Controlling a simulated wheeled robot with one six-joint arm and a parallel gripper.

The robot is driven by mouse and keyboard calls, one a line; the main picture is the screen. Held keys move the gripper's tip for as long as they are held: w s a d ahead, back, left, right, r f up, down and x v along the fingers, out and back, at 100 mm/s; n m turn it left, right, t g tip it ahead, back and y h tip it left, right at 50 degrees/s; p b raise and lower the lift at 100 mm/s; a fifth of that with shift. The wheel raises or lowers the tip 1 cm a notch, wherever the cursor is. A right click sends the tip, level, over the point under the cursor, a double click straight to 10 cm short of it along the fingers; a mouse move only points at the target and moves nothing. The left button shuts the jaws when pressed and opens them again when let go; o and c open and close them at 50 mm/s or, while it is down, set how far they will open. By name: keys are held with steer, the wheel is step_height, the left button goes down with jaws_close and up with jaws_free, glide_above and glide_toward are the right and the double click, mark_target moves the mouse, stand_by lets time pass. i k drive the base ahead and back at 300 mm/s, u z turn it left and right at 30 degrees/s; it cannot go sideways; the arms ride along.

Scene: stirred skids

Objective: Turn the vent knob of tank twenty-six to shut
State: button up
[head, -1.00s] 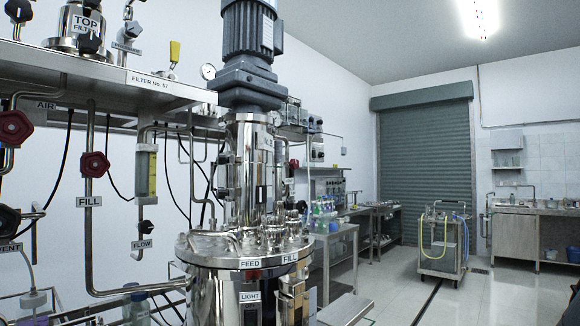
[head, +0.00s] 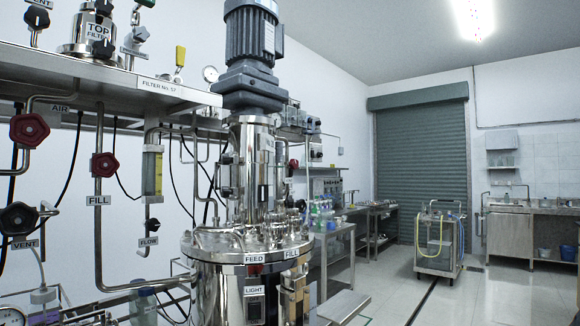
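A dark valve knob (head: 18,218) with a VENT label (head: 25,244) below it is on the pipework at the left edge. A second black knob (head: 38,18) with a VENT label sits at the top left, above the shelf. The steel tank (head: 222,285) stands in the middle, with FEED, FILL and LIGHT labels and a grey motor on top. I cannot read a tank number twenty-six anywhere. The shelf sign reads FILTER No. 57 (head: 162,86). Whether either vent knob is open or shut cannot be told. My gripper is not in view.
Red handwheels for AIR (head: 29,130) and FILL (head: 103,164) are on the left pipes, beside a FLOW gauge (head: 152,172). A wheeled cart (head: 438,240) and a sink bench (head: 510,232) stand at the right. The floor between tank and cart is largely clear.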

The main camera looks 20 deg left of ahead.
mark_target(294, 163)
steer(key=z, duration=0.55)
steer(key=k, duration=1.15)
steer(key=u, duration=0.05)
steer(key=i, duration=0.8)
steer(key=u, duration=0.85)
steer(key=i, duration=1)
steer(key=z, duration=0.05)
